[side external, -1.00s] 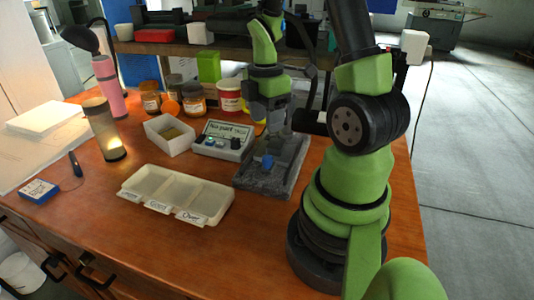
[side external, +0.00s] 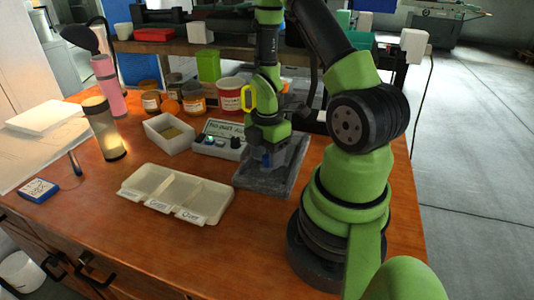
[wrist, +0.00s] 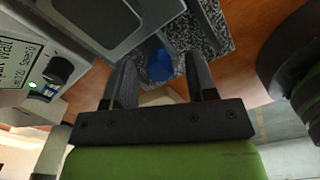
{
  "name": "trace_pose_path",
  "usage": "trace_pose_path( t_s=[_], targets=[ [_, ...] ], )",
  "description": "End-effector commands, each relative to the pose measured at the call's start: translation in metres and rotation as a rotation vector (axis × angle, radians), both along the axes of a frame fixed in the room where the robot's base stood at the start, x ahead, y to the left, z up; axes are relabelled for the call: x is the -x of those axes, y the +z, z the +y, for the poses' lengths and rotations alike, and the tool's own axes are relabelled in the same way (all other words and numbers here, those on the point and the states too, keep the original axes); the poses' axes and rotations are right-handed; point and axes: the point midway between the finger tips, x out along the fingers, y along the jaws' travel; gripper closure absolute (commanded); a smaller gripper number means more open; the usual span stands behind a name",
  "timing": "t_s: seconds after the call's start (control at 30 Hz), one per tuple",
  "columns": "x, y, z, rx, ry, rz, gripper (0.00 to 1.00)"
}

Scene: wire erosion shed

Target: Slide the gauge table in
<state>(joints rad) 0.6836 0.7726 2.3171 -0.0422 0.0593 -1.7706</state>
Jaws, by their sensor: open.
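The gauge stand has a grey speckled stone base (side external: 264,182) on the table, left of my arm's base. A blue part (wrist: 160,66), perhaps the gauge table or its handle, shows between my fingers in the wrist view. The stone also shows there (wrist: 208,28). My gripper (side external: 264,152) points down over the base, low and close to the blue part. In the wrist view my gripper (wrist: 162,85) is open, with a finger on each side of the blue part; contact cannot be told. My wrist hides much of the stand in the side view.
A readout box (side external: 217,151) stands just left of the stone base. A white labelled tray (side external: 155,183) lies in front of it, and a small open bin (side external: 168,146) behind left. Jars (side external: 193,105) stand at the back. The front table edge is clear.

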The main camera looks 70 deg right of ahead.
Motion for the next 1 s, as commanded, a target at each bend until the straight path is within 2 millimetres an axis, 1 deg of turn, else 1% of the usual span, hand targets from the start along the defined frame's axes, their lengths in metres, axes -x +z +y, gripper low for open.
trace_pose_path(
  t_s=[0.23, 0.27, 0.3, 0.47, 0.63, 0.67, 0.83, 0.9, 1.0],
  targets=[
    [0.000, -0.001, 0.000, 0.000, -0.001, 0.000, 0.48],
    [0.000, -0.001, 0.000, 0.000, -0.001, 0.000, 0.53],
    [0.000, -0.001, 0.000, 0.000, -0.001, 0.000, 0.62],
    [0.000, -0.001, 0.000, 0.000, -0.001, 0.000, 0.99],
    [0.000, -0.001, -0.003, 0.000, -0.003, -0.001, 1.00],
    [-0.001, -0.001, -0.007, 0.001, -0.006, 0.000, 1.00],
    [-0.002, -0.001, -0.037, 0.003, -0.008, -0.003, 1.00],
    [-0.001, -0.001, -0.045, 0.003, -0.005, -0.003, 1.00],
    [-0.001, -0.001, -0.050, 0.002, -0.001, -0.004, 1.00]
  ],
)
